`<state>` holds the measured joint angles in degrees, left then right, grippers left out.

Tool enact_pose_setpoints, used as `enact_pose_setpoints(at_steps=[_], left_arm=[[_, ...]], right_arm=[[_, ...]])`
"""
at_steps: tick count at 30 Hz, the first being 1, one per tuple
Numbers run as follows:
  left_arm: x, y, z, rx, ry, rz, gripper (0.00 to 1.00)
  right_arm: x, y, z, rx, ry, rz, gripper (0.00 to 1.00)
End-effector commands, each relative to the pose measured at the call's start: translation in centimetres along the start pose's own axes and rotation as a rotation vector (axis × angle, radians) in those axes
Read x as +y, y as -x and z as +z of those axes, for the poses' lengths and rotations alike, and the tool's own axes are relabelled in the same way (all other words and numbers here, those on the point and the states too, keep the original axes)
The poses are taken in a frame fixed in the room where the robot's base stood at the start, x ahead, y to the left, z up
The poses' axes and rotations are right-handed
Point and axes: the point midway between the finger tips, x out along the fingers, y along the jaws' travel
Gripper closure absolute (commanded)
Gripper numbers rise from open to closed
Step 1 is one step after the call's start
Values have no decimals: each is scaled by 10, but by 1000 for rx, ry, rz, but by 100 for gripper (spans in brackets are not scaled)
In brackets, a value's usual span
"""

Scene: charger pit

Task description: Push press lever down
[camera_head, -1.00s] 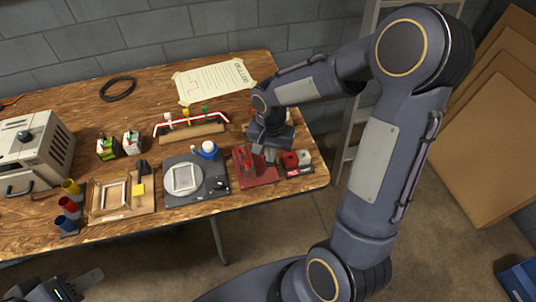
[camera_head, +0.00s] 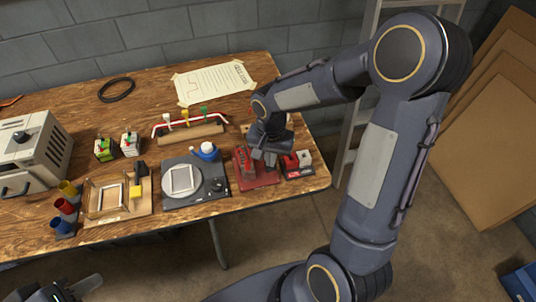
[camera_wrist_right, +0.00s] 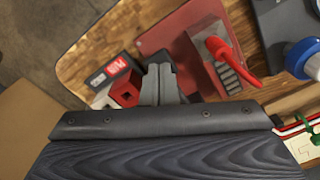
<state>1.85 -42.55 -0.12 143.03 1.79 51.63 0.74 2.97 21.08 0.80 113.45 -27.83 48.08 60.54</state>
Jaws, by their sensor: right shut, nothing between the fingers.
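The press is a red base (camera_head: 264,181) near the table's right front corner; it also shows in the wrist view (camera_wrist_right: 160,40). Its red lever (camera_wrist_right: 236,62) slants across the press's upright block in the wrist view. In the head view my right gripper partly hides the press. My right gripper (camera_wrist_right: 160,68) is shut and empty, pointing down over the press's right side, beside the lever with a gap in the wrist view. I cannot tell its exact height above the base. My left gripper (camera_head: 78,290) is at the lower left, off the table, mostly cut off.
A red and white block holder (camera_head: 297,164) stands close to the right of the press. A rail with coloured clips (camera_head: 190,124) lies behind.

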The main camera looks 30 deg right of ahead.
Motion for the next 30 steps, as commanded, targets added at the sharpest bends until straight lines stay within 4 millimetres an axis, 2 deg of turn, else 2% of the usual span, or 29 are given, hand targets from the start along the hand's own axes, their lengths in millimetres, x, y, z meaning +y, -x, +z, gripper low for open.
enact_pose_setpoints(at_steps=[16, 30], left_arm=[[-6, -12, 6, 0, 0, 0, 64], [-3, -6, 3, 0, 0, 0, 64]], right_arm=[[1, -16, 1, -4, 1, 3, 100], [1, -8, 1, -3, 0, 3, 100]])
